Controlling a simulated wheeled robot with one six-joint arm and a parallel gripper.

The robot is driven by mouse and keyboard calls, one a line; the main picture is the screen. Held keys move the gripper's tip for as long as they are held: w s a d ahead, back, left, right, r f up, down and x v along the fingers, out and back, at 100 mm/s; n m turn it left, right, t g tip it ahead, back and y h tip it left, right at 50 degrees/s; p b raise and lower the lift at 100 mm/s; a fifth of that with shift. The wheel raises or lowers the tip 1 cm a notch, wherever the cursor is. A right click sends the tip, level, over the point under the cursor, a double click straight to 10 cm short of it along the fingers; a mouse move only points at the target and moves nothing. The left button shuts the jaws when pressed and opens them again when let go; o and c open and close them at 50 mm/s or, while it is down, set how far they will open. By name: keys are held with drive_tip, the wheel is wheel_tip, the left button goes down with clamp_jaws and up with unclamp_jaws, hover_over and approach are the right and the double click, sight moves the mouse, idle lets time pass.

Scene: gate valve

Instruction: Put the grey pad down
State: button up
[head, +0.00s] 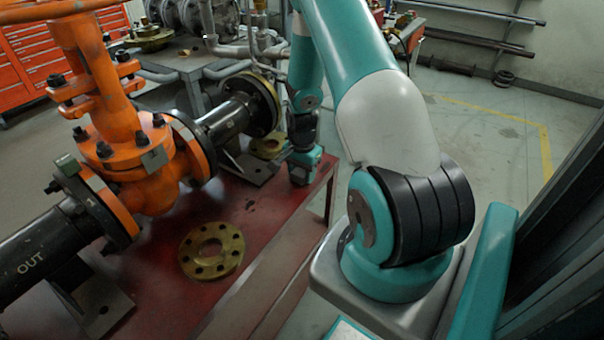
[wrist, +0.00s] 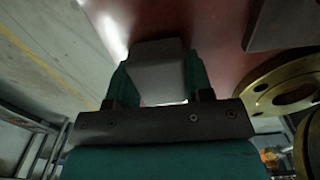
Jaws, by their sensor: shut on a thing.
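My gripper (head: 303,168) is low over the red table (head: 165,290), by its right edge near the far corner. In the wrist view its two teal fingers are shut on the grey pad (wrist: 158,72), a plain block with its flat face toward the camera. The table's red top shows behind the pad. I cannot tell whether the pad touches the table. In the head view the pad is not made out, hidden by the gripper.
An orange gate valve (head: 125,150) with black pipes stands left of my gripper. A brass flange (head: 195,262) lies at the table's front. Another brass ring (head: 268,150) is close beside my gripper; brass rings show in the wrist view (wrist: 262,100).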

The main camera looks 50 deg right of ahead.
drive_tip(key=shift+f, duration=0.25)
drive_tip(key=shift+f, duration=0.1)
